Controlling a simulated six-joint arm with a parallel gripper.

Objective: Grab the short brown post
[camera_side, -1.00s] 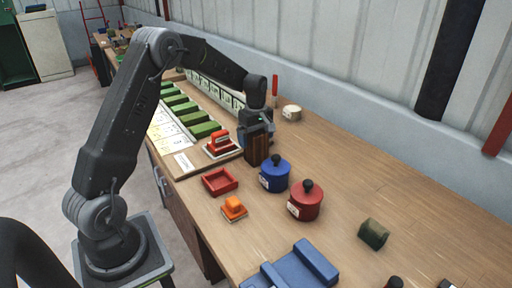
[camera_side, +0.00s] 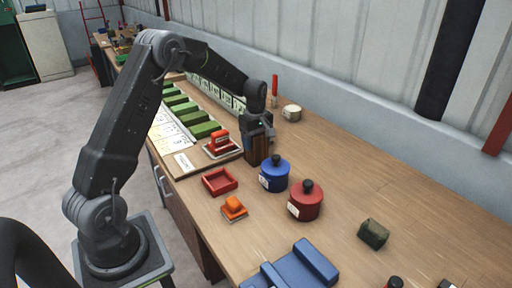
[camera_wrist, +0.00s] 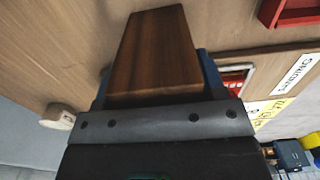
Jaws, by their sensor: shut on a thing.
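The short brown post (camera_side: 257,152) is a wooden block with dark grain, upright at the middle of the bench. My gripper (camera_side: 257,139) is over it, with its jaws shut on the upper part of the post. In the wrist view the post (camera_wrist: 154,52) fills the space in front of my gripper (camera_wrist: 153,100), with a blue finger edge on each side. I cannot tell whether the post's foot touches the bench.
An orange-red handled block (camera_side: 221,143) sits to the left, above a red open tray (camera_side: 219,181).

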